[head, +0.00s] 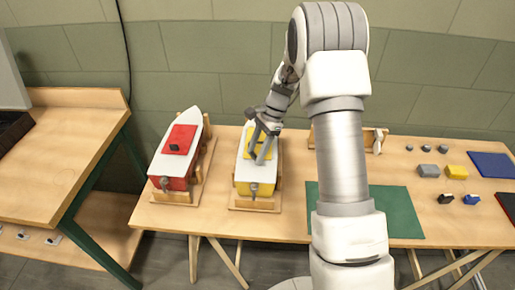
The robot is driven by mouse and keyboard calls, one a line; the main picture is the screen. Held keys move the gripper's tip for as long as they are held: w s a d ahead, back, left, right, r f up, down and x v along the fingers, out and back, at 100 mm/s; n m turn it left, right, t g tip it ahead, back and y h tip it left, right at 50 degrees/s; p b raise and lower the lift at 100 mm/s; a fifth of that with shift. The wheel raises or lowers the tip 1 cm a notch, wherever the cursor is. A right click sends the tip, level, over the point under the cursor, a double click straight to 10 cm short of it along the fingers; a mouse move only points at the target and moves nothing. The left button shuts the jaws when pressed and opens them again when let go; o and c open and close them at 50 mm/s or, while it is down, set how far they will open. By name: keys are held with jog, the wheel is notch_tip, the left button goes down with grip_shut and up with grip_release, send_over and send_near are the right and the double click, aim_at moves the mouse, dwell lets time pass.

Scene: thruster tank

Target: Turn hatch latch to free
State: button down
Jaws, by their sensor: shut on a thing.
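A white and yellow model boat (243,170) sits on a wooden cradle (266,205) on the table. Its yellow hatch (249,140) is partly covered by my gripper. My gripper (260,151) reaches down onto this hatch from the right. Its jaws are shut on the hatch latch, which is mostly hidden behind the fingers. The way the latch points cannot be made out. A second boat (162,165), white and red, stands on its own cradle to the left. Its red hatch (181,138) carries a small dark latch (175,147).
A green mat (402,212) lies to the right behind my arm. Several small grey, yellow, blue and black blocks lie at the right, near a blue mat (492,165). A wooden rack (370,138) stands at the back. Another bench (60,160) is at the left.

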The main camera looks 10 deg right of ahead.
jog(key=n, duration=0.2)
jog(key=n+g, duration=0.1)
jog(key=n, duration=0.1)
jog(key=n+h+p, duration=0.1)
jog(key=shift+a+n+g, duration=0.3)
jog(key=shift+n+g, duration=0.1)
jog(key=n+h, duration=0.1)
jog(key=n, duration=0.1)
jog(key=n+g, duration=0.1)
jog(key=n, duration=0.2)
jog(key=shift+a+h, duration=0.2)
jog(key=shift+h, duration=0.2)
jog(key=c, duration=0.6)
grip_release()
jog(key=shift+s, duration=0.1)
jog(key=p+v, duration=0.1)
jog(key=v, duration=1.6)
jog(key=shift+a+r, duration=0.2)
jog(key=shift+r, duration=0.05)
